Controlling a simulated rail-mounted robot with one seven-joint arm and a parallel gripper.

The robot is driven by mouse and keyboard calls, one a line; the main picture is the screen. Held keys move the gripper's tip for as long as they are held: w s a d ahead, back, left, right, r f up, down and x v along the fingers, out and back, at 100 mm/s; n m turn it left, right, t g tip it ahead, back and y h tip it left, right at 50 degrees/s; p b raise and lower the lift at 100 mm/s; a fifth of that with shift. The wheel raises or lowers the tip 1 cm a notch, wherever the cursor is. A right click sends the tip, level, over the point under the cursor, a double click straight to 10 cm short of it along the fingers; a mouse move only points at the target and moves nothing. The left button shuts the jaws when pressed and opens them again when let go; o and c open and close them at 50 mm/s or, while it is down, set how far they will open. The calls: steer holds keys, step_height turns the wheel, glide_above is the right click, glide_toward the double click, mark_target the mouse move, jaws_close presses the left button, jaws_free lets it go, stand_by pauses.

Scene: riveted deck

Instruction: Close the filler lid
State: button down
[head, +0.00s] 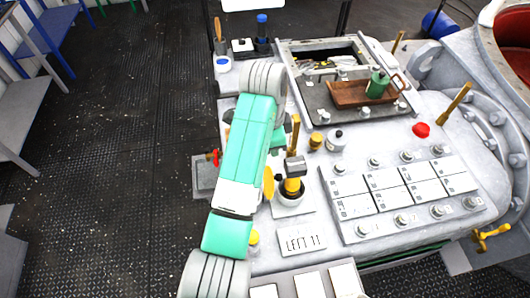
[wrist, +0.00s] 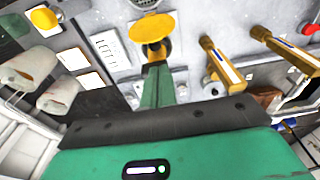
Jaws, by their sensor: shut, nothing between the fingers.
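A round yellow disc, which looks like the filler lid (wrist: 152,28), stands tilted up at the top middle of the wrist view. In the head view the yellow disc (head: 268,183) shows as a narrow edge beside my arm, partly hidden by it. A dark-ringed round fitting (head: 291,202) is just right of it, with a yellow part rising from it. My gripper (wrist: 158,78) is shut and empty, its green fingers pointing at the disc's lower side. I cannot tell whether they touch. My arm hides the gripper in the head view.
Two brass levers (wrist: 220,65) (wrist: 287,47) stand right of the fingers. The label plate (head: 300,240), white panels (head: 400,190) and a red button (head: 421,130) are on the console. A wooden tray (head: 345,94) holds a green can (head: 377,84) at the back.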

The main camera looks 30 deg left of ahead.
mark_target(273, 183)
steer(key=f, duration=0.3)
steer(key=f+p, duration=0.1)
steer(key=f, duration=0.2)
steer(key=d+f, duration=0.1)
steer(key=f, duration=0.2)
steer(key=shift+w+f, duration=0.25)
steer(key=shift+w, duration=0.05)
